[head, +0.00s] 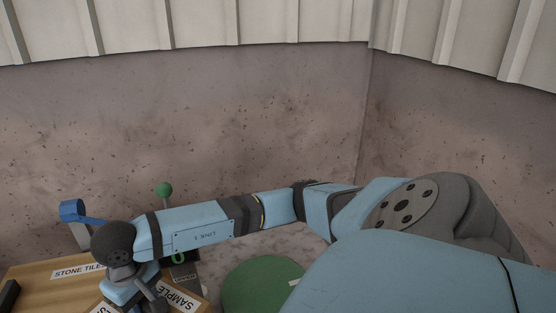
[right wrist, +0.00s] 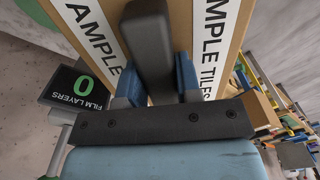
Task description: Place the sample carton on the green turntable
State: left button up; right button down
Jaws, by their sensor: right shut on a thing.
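The sample carton (head: 180,298) is a brown cardboard box with white "SAMPLE" labels, low in the head view and partly hidden by my right wrist. In the right wrist view the carton (right wrist: 181,24) fills the top middle. The green turntable (head: 258,284) is a flat round disc right of the carton in the head view, partly covered by my right arm. A green edge, apparently the turntable (right wrist: 34,10), shows at the top left of the right wrist view. My left gripper is out of view.
A larger cardboard surface labelled "STONE TILES" (head: 40,278) lies at the lower left. A dark box reading "0 FILM LAYERS" (right wrist: 80,86) stands near the carton. A green ball knob (head: 164,189) and a blue fixture (head: 72,210) rise behind. Cluttered shelving (right wrist: 285,95) is at right.

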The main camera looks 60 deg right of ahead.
aim_at(268, 290)
jog(key=k+l, duration=0.15)
jog(key=l, duration=0.15)
jog(key=k+l+z, duration=0.1)
jog(key=l, duration=0.9)
jog(key=i+l+z, duration=0.1)
jog(key=l, duration=0.2)
jog(key=i+l, duration=0.15)
jog(key=l, duration=0.15)
jog(key=z, duration=0.05)
